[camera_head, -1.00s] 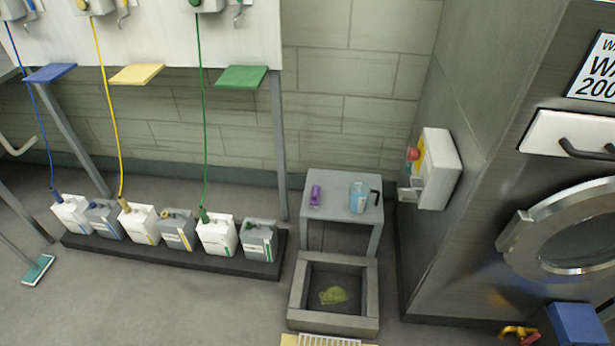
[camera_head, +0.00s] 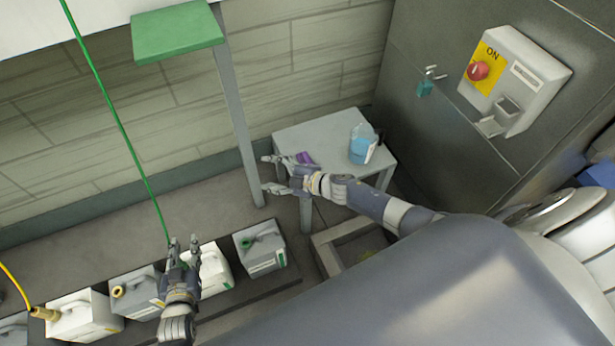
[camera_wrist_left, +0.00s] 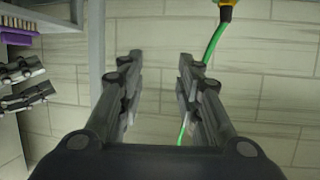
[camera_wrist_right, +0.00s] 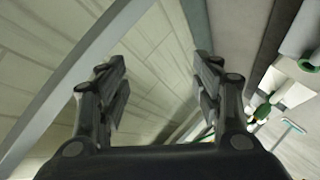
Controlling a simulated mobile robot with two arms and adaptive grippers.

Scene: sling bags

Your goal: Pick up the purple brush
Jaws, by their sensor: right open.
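The purple brush (camera_head: 304,158) lies on the small grey table (camera_head: 318,133), partly hidden behind my right gripper. In the left wrist view the brush (camera_wrist_left: 18,38) shows at the upper left, with pale bristles along its top. My right gripper (camera_head: 266,173) is open and empty. It points left at the table's near left corner, with the brush beyond its upper finger and not between its fingers. My left gripper (camera_head: 184,241) is open and empty, in front of the white canister. The left wrist view shows only wall and a green hose between its fingers.
A blue bottle (camera_head: 362,145) stands right of the brush on the table. Several canisters (camera_head: 260,248) stand on a dark base at the lower left. A steel post (camera_head: 238,120) rises left of the table. A switch box (camera_head: 518,75) hangs on the right.

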